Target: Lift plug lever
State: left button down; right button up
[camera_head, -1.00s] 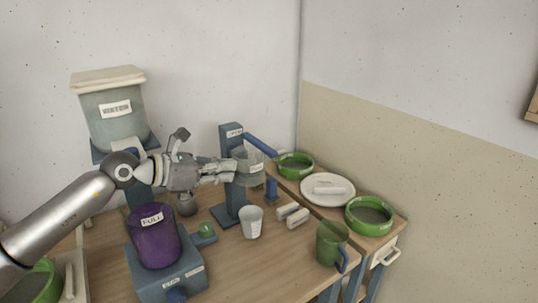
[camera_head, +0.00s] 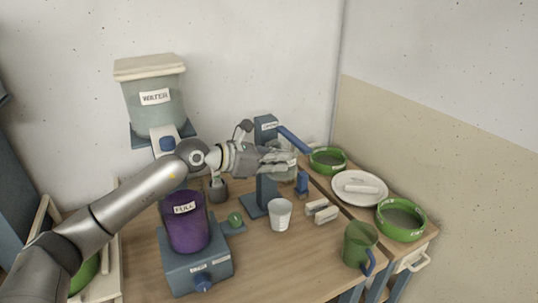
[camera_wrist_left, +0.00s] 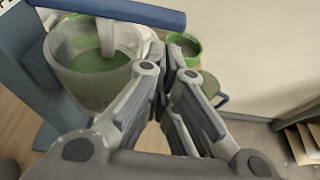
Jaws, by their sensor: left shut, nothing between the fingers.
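A blue lever (camera_head: 294,139) slopes down to the right from the top of a blue labelled stand (camera_head: 265,128). In the left wrist view the lever is a blue bar (camera_wrist_left: 125,12) across the top. A clear vessel (camera_wrist_left: 82,84) with green inside hangs below it, a pale rod rising from it. My left gripper (camera_head: 292,159) is shut and empty, its fingers overlapping the vessel in the head view. In the left wrist view its fingertips (camera_wrist_left: 178,72) lie right of the vessel and below the lever. I cannot tell whether they touch anything. My right gripper is out of view.
A white cup (camera_head: 280,215), small pale blocks (camera_head: 324,213) and a green mug (camera_head: 359,246) stand on the table. Green bowls (camera_head: 401,220) and a white plate (camera_head: 360,188) are at right. A purple bucket (camera_head: 186,224) and a water tank (camera_head: 155,105) are at left.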

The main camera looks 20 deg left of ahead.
pick_arm(q)
jog(key=shift+p+x, duration=0.5)
jog(key=shift+x, duration=1.75)
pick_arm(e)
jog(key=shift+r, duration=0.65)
